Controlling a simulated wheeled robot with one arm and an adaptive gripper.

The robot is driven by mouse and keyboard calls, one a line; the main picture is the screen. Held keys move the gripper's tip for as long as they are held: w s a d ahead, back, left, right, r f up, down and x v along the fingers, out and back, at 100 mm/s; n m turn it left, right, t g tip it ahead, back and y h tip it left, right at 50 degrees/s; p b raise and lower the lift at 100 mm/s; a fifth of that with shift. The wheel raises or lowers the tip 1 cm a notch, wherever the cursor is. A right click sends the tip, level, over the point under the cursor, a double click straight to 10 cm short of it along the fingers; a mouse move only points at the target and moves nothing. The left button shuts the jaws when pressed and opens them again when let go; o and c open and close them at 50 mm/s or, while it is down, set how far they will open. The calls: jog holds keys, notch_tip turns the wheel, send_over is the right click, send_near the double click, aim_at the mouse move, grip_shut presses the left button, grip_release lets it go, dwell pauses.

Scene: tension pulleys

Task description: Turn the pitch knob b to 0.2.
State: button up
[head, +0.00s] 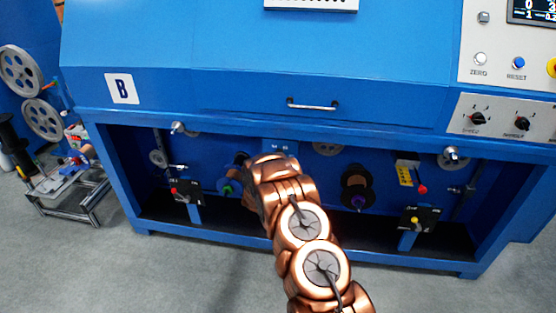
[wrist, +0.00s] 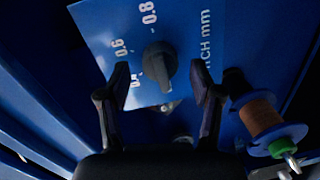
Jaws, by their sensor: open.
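The pitch knob b (wrist: 160,62) is a dark grey knob with a raised grip bar. It sits on a light blue scale plate (wrist: 105,25) in the wrist view. The plate reads 0.8, 0.6 and a partly covered lower number, with "CH mm" on the right. The grip bar runs roughly up and down in the picture, tilted slightly. My gripper (wrist: 160,72) is open, with one dark finger on each side of the knob and gaps visible to both. Whether the fingertips reach the knob's depth I cannot tell. In the head view my arm hides the knob and gripper.
A copper-coloured spool (wrist: 262,115) with a green-and-metal end is close right of my gripper. Grey floor in front is clear.

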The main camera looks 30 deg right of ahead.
jog(key=f+v, duration=0.1)
jog(key=v, duration=1)
jog(key=shift+r, duration=0.45)
jog(key=s+a+r+m+g+y, duration=0.1)
jog(key=s+a+r+y, duration=0.1)
jog(key=a+r+y, duration=0.45)
jog(key=s+a+r+m+g+y, duration=0.1)
jog(key=s+a+m+g+y, duration=0.15)
jog(key=a, duration=0.75)
jog(key=s+a+r+g+y, duration=0.2)
jog(key=s+a+r+y, duration=0.1)
jog(key=s+a, duration=0.4)
jog(key=s+a+r+m+g, duration=0.15)
jog(key=s+r+g, duration=0.3)
jog(key=s, duration=1.65)
jog(key=s+r+m+g, duration=0.2)
jog(key=s+r+g, duration=0.25)
jog(key=s, duration=1.55)
jog(key=s+p+v, duration=0.2)
jog(key=p+v, duration=1)
jog(key=shift+r, duration=0.2)
jog(key=shift+t, duration=0.25)
